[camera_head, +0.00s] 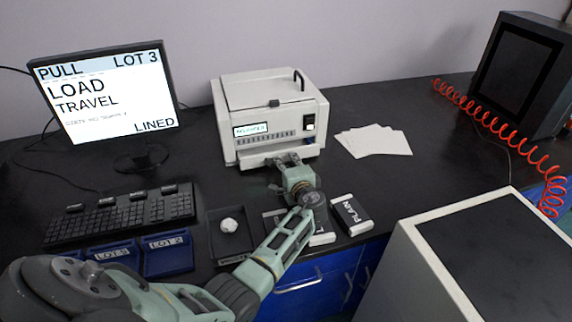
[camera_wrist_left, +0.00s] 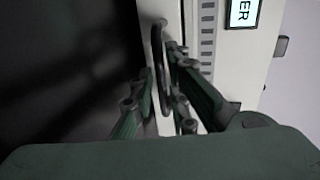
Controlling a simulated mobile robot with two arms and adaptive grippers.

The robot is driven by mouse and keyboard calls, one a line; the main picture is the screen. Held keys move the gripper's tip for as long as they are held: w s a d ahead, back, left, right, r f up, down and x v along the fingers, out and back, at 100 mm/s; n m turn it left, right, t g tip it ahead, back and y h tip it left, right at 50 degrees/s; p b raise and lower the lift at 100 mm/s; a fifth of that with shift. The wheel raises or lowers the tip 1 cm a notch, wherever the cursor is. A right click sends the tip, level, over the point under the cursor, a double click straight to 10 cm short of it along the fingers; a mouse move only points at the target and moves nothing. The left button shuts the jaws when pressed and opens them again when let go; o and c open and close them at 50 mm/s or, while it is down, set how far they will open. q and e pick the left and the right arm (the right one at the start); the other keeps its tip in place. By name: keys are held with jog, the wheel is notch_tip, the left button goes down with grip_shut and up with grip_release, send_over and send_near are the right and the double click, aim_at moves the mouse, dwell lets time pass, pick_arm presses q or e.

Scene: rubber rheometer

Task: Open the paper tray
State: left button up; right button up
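The pale grey printer (camera_head: 268,118) stands at the back of the black bench, its small screen lit. Its paper tray (camera_head: 252,157) is the low pale front section below the button strip. My left gripper (camera_head: 286,162) is at the front of this tray. In the left wrist view, a dark curved tray handle (camera_wrist_left: 160,62) lies between the two fingers of my left gripper (camera_wrist_left: 161,72). The fingers look closed on it, with little gap beside it. The gripper partly covers the tray front in the head view. My right gripper is not in view.
A monitor (camera_head: 105,95) and keyboard (camera_head: 122,215) stand at the left. A black tray (camera_head: 224,246) with a white lump, blue LOT trays (camera_head: 168,262) and a PLAIN pack (camera_head: 350,214) lie in front. Paper sheets (camera_head: 375,141) lie right of the printer, with bare bench around them.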

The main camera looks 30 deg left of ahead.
pick_arm(q)
jog(key=shift+o, duration=0.9)
jog(key=shift+s+d+r, duration=0.1)
jog(key=shift+r, duration=0.05)
jog(key=shift+s+d, duration=0.15)
jog(key=shift+d, duration=0.05)
jog(key=v, duration=1.1)
jog(key=shift+s+d, duration=0.15)
jog(key=shift+d, duration=0.05)
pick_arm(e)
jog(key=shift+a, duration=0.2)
pick_arm(q)
jog(key=shift+c, duration=0.5)
